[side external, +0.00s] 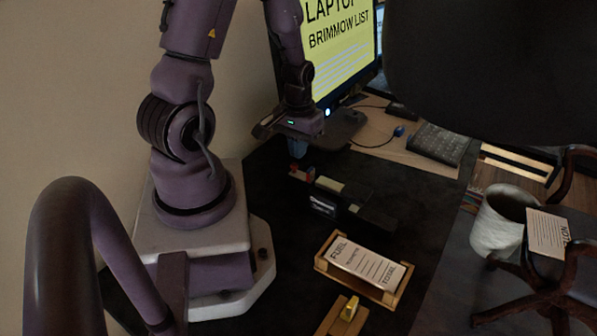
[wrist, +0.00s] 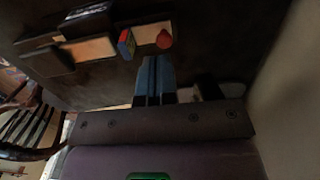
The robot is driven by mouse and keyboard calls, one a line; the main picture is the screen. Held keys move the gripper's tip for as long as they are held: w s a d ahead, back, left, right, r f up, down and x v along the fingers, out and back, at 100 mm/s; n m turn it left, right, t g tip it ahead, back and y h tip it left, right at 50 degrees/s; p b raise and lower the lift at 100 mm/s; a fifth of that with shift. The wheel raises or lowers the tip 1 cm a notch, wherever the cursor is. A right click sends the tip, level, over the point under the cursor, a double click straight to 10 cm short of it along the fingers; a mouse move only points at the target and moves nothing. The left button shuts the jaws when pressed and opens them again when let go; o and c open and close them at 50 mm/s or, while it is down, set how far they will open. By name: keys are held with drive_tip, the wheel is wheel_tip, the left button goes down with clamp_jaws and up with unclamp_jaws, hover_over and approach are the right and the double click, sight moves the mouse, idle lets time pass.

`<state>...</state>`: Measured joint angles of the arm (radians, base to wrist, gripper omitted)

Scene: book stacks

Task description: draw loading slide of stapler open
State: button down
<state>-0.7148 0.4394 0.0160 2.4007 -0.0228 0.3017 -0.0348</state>
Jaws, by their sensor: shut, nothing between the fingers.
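My gripper (side external: 297,150) points down over the dark desk mat, its blue fingers together and empty. In the wrist view the fingers (wrist: 153,80) reach toward a small red and blue item (wrist: 126,43) and a red rounded piece (wrist: 165,41), with a tan block (wrist: 145,36) between them. The fingertips look apart from these. I cannot clearly pick out the stapler or its loading slide. A dark, partly hidden object (wrist: 208,88) lies just right of the fingers, too dim to identify.
Dark items with tan parts (side external: 328,185) sit right of my gripper. A wooden tray with a card (side external: 362,265) and a smaller wooden holder with a yellow piece (side external: 348,308) stand nearer. A monitor (side external: 340,50) rises behind. A white pot (side external: 497,228) is far right.

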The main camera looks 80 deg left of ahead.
sight(296, 165)
drive_tip(key=shift+f, duration=1.15)
idle(0.4)
wheel_tip(296, 165, up, 7)
idle(0.8)
idle(0.4)
drive_tip(key=shift+s+d, duration=0.2)
drive_tip(key=shift+s, duration=0.05)
drive_tip(key=d+r+m+t, duration=0.5)
drive_tip(key=d+r+m, duration=0.4)
drive_tip(key=d+r, duration=0.8)
wheel_tip(296, 165, up, 3)
drive_tip(key=shift+d+r+t, duration=0.15)
drive_tip(key=shift+d+t, duration=0.1)
drive_tip(key=shift+t, duration=0.05)
drive_tip(key=shift+w, duration=0.1)
